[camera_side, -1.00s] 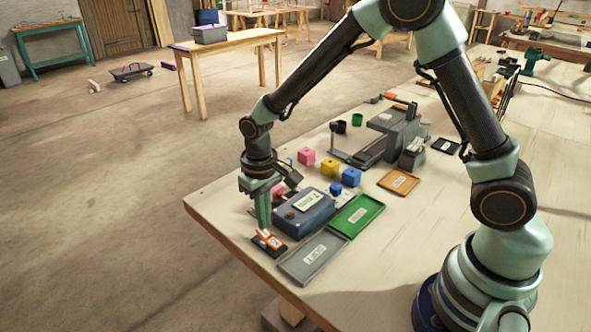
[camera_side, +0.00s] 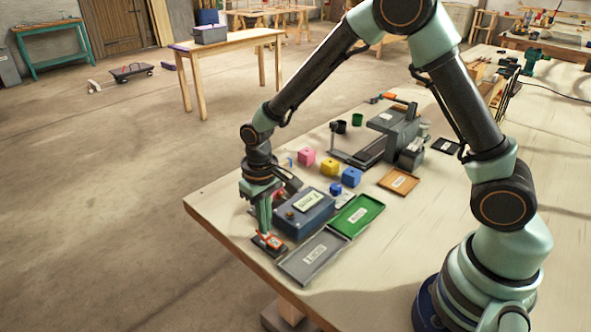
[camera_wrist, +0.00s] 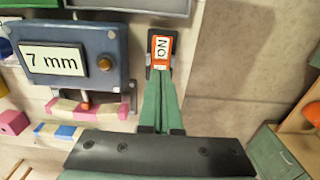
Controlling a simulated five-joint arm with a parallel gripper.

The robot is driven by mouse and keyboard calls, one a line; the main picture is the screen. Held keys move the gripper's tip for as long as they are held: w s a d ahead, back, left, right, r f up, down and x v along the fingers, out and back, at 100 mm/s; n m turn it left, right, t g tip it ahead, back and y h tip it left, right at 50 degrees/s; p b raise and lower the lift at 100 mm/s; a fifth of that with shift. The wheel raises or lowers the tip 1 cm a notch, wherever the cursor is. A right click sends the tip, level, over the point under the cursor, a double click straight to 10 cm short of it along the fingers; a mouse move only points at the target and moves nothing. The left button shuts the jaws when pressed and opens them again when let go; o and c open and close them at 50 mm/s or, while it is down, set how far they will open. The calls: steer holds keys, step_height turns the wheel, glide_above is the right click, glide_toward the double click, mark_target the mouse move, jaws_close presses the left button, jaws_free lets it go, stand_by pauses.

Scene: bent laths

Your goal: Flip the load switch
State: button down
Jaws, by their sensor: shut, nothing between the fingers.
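The load switch (camera_side: 272,241) is a small dark block with an orange rocker near the table's front left edge. In the wrist view the switch (camera_wrist: 161,45) shows a white label that appears to read ON, upside down. My gripper (camera_side: 265,233) is shut and empty, pointing down at the switch. In the wrist view the fingertips (camera_wrist: 159,82) meet the end of the rocker nearest them; whether they press on it I cannot tell. A blue box (camera_side: 308,221) stands beside the switch; in the wrist view the box (camera_wrist: 72,85) has a display reading 7 mm and an amber button.
A grey tray (camera_side: 297,271) lies close to the switch, with a green tray (camera_side: 372,207) behind it. Pink (camera_side: 307,157), yellow (camera_side: 330,166) and blue (camera_side: 351,177) blocks stand farther back. A pink-and-white striped piece (camera_wrist: 62,108) lies beside the box. The table edge is close to the switch.

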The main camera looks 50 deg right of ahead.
steer(key=shift+f, duration=0.65)
stand_by(0.3)
steer(key=shift+r, duration=3.55)
steer(key=shift+r, duration=0.1)
steer(key=s+d+r+t, duration=0.2)
steer(key=s+d+r, duration=0.3)
steer(key=s+r, duration=0.1)
steer(key=s+d+r+t, duration=0.3)
steer(key=s+r, duration=0.3)
steer(key=r, duration=0.3)
steer(key=shift+d+t, duration=0.3)
steer(key=shift+d, duration=0.6)
